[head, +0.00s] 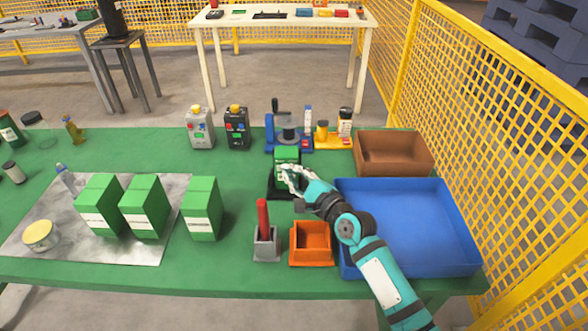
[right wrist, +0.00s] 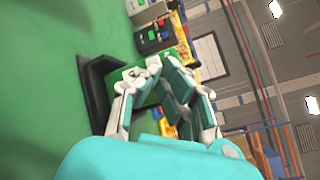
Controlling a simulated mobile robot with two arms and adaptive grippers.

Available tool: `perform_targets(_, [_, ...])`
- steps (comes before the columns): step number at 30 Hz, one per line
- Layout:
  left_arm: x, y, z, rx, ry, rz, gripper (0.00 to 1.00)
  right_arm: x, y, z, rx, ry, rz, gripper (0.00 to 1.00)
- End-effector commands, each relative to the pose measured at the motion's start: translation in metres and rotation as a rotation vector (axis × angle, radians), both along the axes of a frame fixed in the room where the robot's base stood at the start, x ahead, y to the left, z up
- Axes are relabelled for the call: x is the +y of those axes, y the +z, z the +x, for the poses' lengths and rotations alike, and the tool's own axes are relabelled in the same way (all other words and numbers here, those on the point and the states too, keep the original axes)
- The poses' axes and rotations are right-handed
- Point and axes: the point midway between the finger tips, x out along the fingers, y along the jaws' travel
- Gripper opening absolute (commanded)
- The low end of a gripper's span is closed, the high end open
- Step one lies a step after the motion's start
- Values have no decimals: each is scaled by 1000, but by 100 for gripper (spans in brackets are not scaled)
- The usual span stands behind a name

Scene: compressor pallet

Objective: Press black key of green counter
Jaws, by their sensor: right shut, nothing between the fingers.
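The green counter (head: 287,153) stands on a black base (head: 277,188) near the middle of the green table. It also shows in the right wrist view (right wrist: 146,82), partly behind my fingers. My right gripper (head: 286,178) is shut and empty, with its fingertips at the front of the counter, low on its body. I cannot tell whether the tips touch it. The black key cannot be made out; the fingers cover that part. My left gripper is not in view.
A blue tray (head: 455,265) lies under my right forearm. An orange bin (head: 311,263) and a grey holder with a red stick (head: 265,248) stand in front. A blue device (head: 270,135) stands behind the counter, a brown bin (head: 394,170) to the right. Green boxes (head: 202,215) stand left.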

Motion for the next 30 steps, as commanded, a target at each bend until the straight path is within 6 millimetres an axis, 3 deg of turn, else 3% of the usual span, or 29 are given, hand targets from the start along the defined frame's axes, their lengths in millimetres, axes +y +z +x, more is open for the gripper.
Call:
perform_targets(15, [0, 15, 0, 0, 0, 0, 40, -1, 1, -18, 0, -1, 0, 0])
perform_targets(25, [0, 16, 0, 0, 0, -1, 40, 0, 0, -20, 0, -1, 0, 0])
perform_targets(30, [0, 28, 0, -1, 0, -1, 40, 0, 2, -35, 1, 0, -1, 0])
